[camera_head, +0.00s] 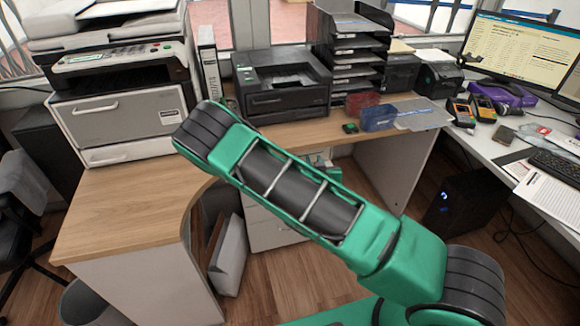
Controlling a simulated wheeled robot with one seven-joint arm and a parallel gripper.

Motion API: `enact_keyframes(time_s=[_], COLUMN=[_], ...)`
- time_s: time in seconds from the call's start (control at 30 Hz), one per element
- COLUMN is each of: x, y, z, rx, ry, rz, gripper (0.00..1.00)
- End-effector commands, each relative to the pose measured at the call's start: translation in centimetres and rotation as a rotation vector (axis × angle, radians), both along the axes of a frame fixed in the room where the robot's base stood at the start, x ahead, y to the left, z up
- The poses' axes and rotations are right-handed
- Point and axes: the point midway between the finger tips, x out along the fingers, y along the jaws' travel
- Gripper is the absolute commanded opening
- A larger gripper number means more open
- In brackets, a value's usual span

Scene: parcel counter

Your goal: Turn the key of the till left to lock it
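I cannot make out a till or its key anywhere in the head view. My green and black arm crosses the middle of the picture from the lower right to the upper left and hides part of the desk and the space below it. My gripper does not show, so I cannot see whether it holds anything. Small green and pale shapes show just behind the arm, below the desk edge; I cannot tell what they are.
A wooden desk (118,205) carries a large printer (120,115), a black printer (283,88) and stacked trays (357,50). A white counter at right holds a monitor (518,50) and card terminals (484,108). A black computer case (468,208) stands on the floor.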

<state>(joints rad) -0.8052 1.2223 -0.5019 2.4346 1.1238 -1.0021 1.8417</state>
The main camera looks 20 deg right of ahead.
Motion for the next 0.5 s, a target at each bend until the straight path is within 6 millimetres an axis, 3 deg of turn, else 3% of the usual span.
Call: enact_keyframes(time_s=[0.1, 0.2, 0.5], x=[-0.4, -0.7, -0.3], y=[3.5, 5.2, 5.8], z=[-2.6, -3.8, -4.8], rx=[0.009, 0.019, 0.030], ry=[0.035, 0.055, 0.067], rz=[0.117, 0.174, 0.199], gripper=[0.22, 0.22, 0.22])
